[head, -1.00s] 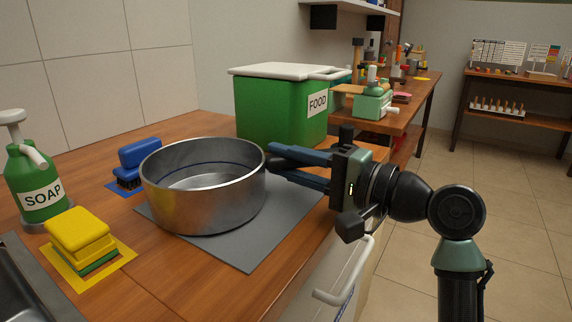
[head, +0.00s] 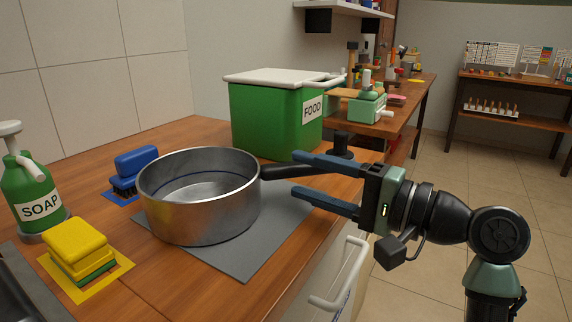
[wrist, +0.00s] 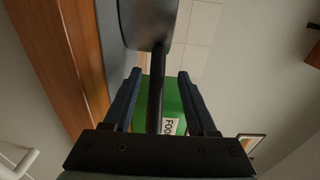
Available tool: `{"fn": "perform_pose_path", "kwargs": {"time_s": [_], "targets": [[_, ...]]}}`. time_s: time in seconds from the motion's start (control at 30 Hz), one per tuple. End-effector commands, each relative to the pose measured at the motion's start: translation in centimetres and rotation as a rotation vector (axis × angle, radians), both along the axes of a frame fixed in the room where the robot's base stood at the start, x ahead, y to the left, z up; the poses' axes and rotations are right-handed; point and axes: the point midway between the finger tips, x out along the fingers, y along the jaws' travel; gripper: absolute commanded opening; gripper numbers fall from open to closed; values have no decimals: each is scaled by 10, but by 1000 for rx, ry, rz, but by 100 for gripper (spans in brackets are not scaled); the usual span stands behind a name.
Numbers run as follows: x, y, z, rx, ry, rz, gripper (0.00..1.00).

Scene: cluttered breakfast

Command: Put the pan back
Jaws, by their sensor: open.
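The pan (head: 200,205) is a round metal pan standing upright on a grey mat (head: 245,262) on the wooden counter. Its black handle (head: 290,171) points right, toward my gripper. My gripper (head: 295,176) is open, with its two blue fingers pointing left at the pan. In the wrist view the handle (wrist: 158,85) runs between the two fingers of my gripper (wrist: 155,78), with space on both sides. The pan's body (wrist: 150,20) shows at the top of that view.
A green FOOD bin (head: 265,120) with a white lid stands behind the pan. A soap bottle (head: 32,190), a yellow sponge (head: 76,245) and a blue brush (head: 136,165) stand left of it. A white rail handle (head: 345,280) sticks out below the counter's front edge.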

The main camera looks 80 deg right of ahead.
Motion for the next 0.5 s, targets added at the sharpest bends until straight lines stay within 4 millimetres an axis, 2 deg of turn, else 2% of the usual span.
{"fn": "perform_pose_path", "kwargs": {"time_s": [0.1, 0.23, 0.5], "targets": [[-26, 9, 3, 2, -2, -3, 57], [-48, 17, 2, 2, -1, -3, 57], [-66, 25, 0, 0, 0, 1, 57]]}}
